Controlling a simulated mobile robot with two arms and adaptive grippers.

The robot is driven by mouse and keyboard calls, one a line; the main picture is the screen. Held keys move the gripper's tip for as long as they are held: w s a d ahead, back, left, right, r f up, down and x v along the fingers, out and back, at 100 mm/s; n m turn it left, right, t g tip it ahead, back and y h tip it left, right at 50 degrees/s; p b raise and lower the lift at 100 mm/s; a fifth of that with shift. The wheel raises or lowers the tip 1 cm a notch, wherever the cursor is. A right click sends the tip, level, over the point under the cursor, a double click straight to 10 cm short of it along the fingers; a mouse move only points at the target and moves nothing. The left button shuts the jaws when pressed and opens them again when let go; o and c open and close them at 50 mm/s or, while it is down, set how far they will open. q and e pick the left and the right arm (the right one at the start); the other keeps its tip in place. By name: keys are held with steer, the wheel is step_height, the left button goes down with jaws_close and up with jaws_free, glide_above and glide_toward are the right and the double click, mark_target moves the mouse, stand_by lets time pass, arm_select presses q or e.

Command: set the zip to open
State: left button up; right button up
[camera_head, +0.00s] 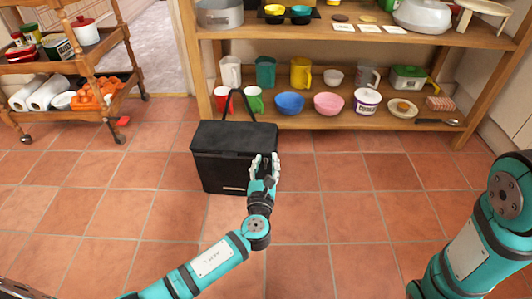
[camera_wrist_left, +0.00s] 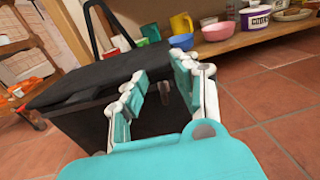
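A black box-shaped bag (camera_head: 222,140) with an upright loop handle (camera_head: 228,98) stands on the floor in front of the shelf. My left gripper (camera_head: 265,161) is at the bag's front right corner, near the lid's edge. Whether a finger touches the bag is unclear. My right arm shows at the right; its gripper is out of view.
A wooden shelf (camera_head: 330,122) behind the bag holds jugs, cups, a blue bowl (camera_head: 290,103) and a pink bowl (camera_head: 328,104). A wooden trolley (camera_head: 88,62) stands at the left. The tiled floor (camera_head: 350,210) around the bag is clear.

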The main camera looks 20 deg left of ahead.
arm_select(q)
step_height(320, 180, up, 7)
stand_by(0.3)
